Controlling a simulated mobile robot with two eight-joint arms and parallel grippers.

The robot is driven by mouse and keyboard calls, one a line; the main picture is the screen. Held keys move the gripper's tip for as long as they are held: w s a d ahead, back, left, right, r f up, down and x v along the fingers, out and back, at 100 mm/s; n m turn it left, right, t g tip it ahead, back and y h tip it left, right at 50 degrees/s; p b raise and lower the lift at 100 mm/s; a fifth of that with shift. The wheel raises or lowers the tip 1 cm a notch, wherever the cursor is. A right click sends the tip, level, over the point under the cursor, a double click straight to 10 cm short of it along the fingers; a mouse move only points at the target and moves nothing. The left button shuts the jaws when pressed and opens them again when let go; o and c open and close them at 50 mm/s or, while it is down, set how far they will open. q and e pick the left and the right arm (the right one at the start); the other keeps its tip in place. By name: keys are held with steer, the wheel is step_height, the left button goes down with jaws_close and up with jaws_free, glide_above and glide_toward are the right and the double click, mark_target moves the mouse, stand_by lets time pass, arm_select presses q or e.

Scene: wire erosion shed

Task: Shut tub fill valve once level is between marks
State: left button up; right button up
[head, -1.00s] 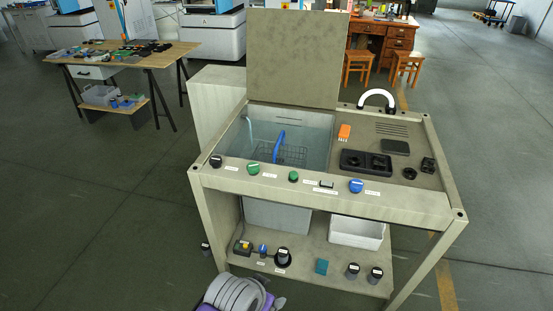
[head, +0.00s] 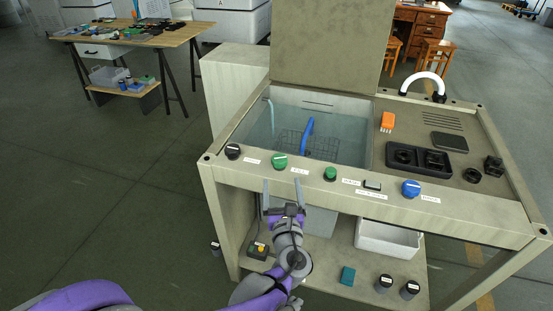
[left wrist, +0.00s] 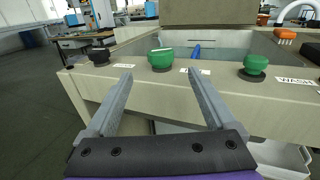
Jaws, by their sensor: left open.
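The tub (head: 345,145) is a clear-walled tank sunk in the bench, holding a wire basket (head: 318,147) and a blue upright piece (head: 307,136). Its level marks are too small to read. Knobs line the bench's front rail: black (head: 232,151), large green (head: 279,161), smaller green (head: 330,174) and blue (head: 411,188). My left gripper (head: 283,186) is open and empty, just in front of the large green knob. In the left wrist view, that knob (left wrist: 161,60) shows between the fingertips, beyond them.
The raised lid (head: 325,45) stands behind the tub. A black socket block (head: 418,159) and an orange item (head: 387,122) lie on the right of the bench top. The lower shelf holds a white bin (head: 385,240) and several small items.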

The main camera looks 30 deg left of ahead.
mark_target(280, 165)
arm_select(q)
steer(key=shift+w+a+r, duration=0.1)
steer(key=shift+w, duration=0.2)
steer(key=x, duration=1)
steer(key=shift+c, duration=0.2)
